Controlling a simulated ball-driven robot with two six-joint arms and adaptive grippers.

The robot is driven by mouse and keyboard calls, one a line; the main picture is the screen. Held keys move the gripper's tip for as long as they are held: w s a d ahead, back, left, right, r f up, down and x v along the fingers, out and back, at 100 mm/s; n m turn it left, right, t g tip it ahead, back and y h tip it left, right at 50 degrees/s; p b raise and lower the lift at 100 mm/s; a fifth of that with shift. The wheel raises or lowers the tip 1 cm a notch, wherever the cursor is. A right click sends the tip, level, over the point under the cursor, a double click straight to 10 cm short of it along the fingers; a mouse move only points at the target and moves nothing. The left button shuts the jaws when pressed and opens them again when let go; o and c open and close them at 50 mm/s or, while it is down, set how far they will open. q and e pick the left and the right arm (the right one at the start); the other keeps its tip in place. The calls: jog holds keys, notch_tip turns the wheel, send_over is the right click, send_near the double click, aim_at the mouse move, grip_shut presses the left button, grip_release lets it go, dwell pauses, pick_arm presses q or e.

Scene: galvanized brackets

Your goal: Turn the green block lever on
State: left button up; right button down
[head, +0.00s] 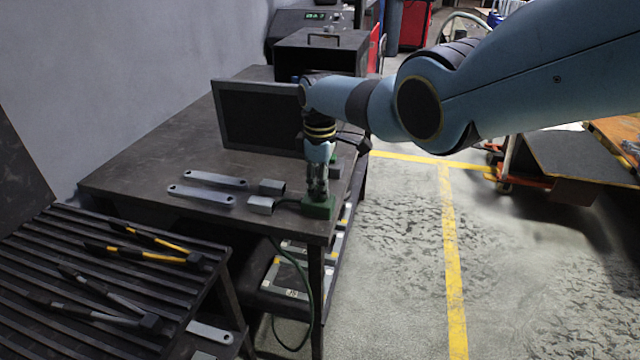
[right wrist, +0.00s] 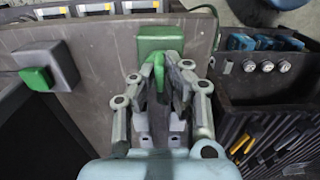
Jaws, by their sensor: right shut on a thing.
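The green block (head: 318,208) sits at the near right corner of the dark table. It also shows at the top middle of the right wrist view (right wrist: 160,34). Its green lever (right wrist: 158,68) stands out from the block between the fingers of my right gripper (right wrist: 160,76). In the head view my right gripper (head: 318,192) points down at the block and hides the lever. It is shut on the lever. My left gripper is not in view.
A grey block (right wrist: 56,66) with a green lever (right wrist: 36,79) is beside the green block. Flat grey brackets (head: 205,194) and small grey pieces (head: 262,205) lie left on the table (head: 150,160). A dark panel (head: 260,115) stands behind. A slatted rack (head: 60,250) is front left.

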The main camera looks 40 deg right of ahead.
dwell(0.3)
jog(key=c, duration=1.4)
grip_release()
jog(key=shift+r, duration=0.1)
notch_tip(320, 180, up, 12)
